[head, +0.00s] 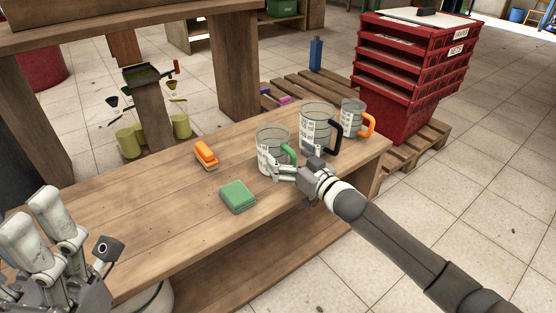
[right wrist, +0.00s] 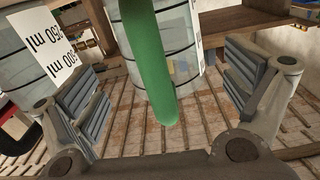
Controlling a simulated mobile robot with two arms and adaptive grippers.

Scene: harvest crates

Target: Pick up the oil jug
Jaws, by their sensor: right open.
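Three clear measuring jugs stand in a row on the wooden bench: one with a green handle (head: 270,137), one with a black handle (head: 316,116) and one with an orange handle (head: 350,112). No label that I can read says which is the oil jug. My right gripper (head: 294,163) is open at the green-handled jug. In the right wrist view, the green handle (right wrist: 152,65) stands between the spread fingers, with a gap on both sides. My left gripper (head: 42,220) is at the lower left, away from the jugs; its opening is unclear.
On the bench (head: 130,213) lie an orange-topped brush or block (head: 205,154) and a green sponge-like block (head: 237,196). Red stacked crates (head: 405,115) stand on a pallet behind at right. A blue bottle (head: 316,54) stands on another pallet. The bench's left part is clear.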

